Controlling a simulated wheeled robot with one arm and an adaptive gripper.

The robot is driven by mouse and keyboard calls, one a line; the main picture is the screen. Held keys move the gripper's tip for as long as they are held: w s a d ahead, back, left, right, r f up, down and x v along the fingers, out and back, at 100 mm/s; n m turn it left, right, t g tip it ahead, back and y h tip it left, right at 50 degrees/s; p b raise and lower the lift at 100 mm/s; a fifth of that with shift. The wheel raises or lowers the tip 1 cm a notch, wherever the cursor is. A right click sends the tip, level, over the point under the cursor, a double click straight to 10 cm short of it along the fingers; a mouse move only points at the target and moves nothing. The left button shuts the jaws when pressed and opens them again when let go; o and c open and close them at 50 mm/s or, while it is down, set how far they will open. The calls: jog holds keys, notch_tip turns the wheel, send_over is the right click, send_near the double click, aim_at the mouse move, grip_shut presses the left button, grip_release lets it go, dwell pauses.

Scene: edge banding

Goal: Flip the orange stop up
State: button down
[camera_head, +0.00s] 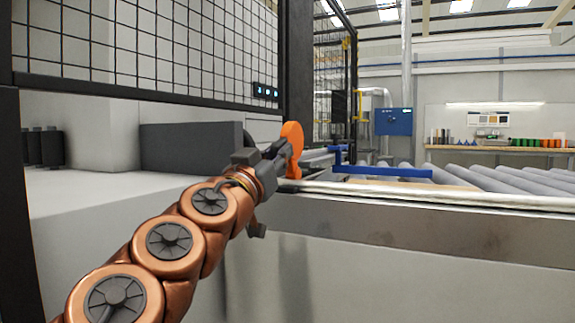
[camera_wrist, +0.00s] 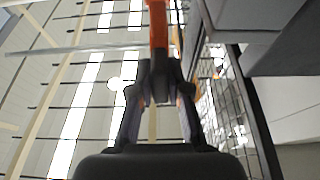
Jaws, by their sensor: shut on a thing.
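The orange stop (camera_head: 292,148) is at the machine's edge, in the middle of the head view, standing roughly upright with a rounded top. My gripper (camera_head: 277,152) is at its left side, and its fingers partly hide the stop. In the wrist view the orange stop (camera_wrist: 158,28) runs up from between the fingertips to the top edge. My gripper (camera_wrist: 160,92) is shut on it there. The stop's lower mounting is not clear in either view.
A roller conveyor (camera_head: 480,178) with a metal front rail (camera_head: 430,196) runs to the right. A blue bar (camera_head: 385,172) lies above it, just right of the stop. A dark grey block (camera_head: 190,146) and a mesh guard (camera_head: 150,45) stand behind my arm. The front panel is flat.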

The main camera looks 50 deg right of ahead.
jog(key=shift+f, duration=0.15)
dwell(0.3)
jog(key=c, duration=1.1)
grip_release()
jog(key=shift+r, duration=0.85)
notch_tip(320, 180, up, 7)
jog(key=shift+w+r, duration=0.1)
jog(key=shift+r, duration=0.6)
jog(key=shift+r, duration=0.15)
